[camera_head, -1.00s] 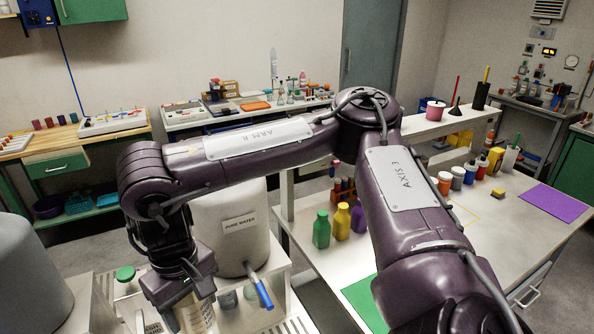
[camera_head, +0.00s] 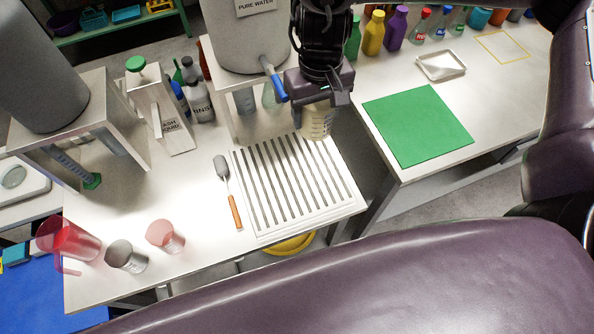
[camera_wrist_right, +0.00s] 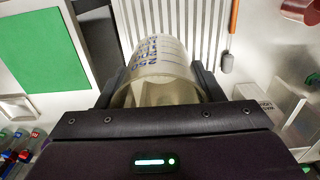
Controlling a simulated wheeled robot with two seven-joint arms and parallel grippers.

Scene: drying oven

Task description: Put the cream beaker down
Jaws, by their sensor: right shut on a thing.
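The cream beaker (camera_head: 318,122) is in my right gripper (camera_head: 320,100), whose jaws are shut on it. In the head view it shows at the upper right edge of the white slatted drain rack (camera_head: 350,200); I cannot tell whether it touches the rack. In the right wrist view the beaker (camera_wrist_right: 160,68) sits between the two dark fingers of the right gripper (camera_wrist_right: 160,85), with dark printed markings on its side and the slats beyond. My left gripper is not in view.
A spatula with an orange handle (camera_head: 235,211) lies left of the rack. A red jug (camera_head: 72,240), a grey beaker (camera_head: 126,256) and a pink beaker (camera_head: 165,236) stand at the front left. The pure water tank (camera_head: 245,35) is behind. A green mat (camera_head: 418,124) lies right, across a gap.

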